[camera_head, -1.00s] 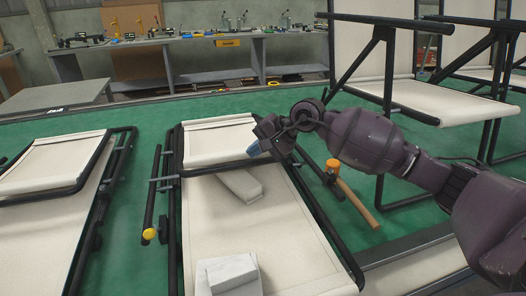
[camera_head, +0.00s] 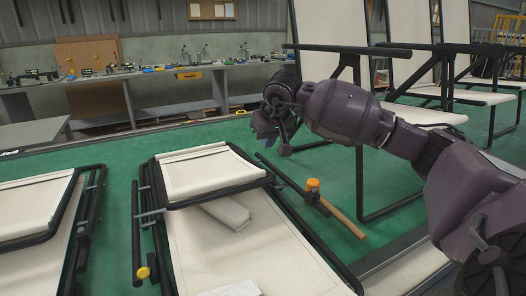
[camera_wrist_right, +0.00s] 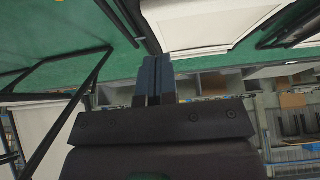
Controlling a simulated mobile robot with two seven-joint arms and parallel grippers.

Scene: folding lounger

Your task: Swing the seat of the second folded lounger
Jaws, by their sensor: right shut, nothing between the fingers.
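The folded lounger in the middle has a black tube frame and cream fabric. Its smaller cream panel (camera_head: 205,172) lies folded over the long cream section (camera_head: 235,245). My right gripper (camera_head: 265,140) is above and just past the far right corner of this panel, apart from it as far as I can tell. Its blue fingers are shut and empty; they show together in the right wrist view (camera_wrist_right: 153,80), with a cream panel edge beyond them. Another folded lounger (camera_head: 35,210) lies at the left. My left gripper is out of view.
Unfolded loungers (camera_head: 335,95) stand at the right behind my arm. A workbench (camera_head: 170,85) runs along the back.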

